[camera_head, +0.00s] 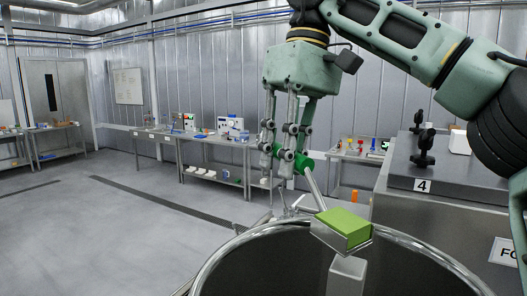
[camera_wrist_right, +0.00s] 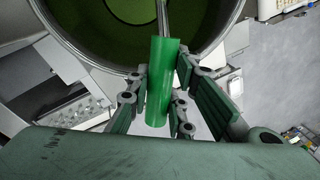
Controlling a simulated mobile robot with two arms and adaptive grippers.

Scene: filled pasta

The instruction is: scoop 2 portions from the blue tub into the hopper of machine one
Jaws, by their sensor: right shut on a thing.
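My right gripper (camera_head: 287,155) is shut on the green handle (camera_head: 304,163) of a metal scoop (camera_head: 318,233). The handle also shows between the fingers in the right wrist view (camera_wrist_right: 161,85). The shaft slants down to the right, and the scoop carries a block of green filling (camera_head: 345,227). The scoop is over a large round metal vessel (camera_head: 213,262) with a shiny rim, at the bottom of the head view. In the right wrist view, a round rim (camera_wrist_right: 78,53) surrounds a green interior. I see no blue tub and no label for machine one. My left gripper is not in view.
A grey post (camera_head: 346,277) stands inside the vessel. At right is a metal housing (camera_head: 440,186) labelled 4, with black knobs and a partly cut-off sign. Benches with small items (camera_head: 205,140) line the far wall. The floor (camera_head: 110,230) at left is clear.

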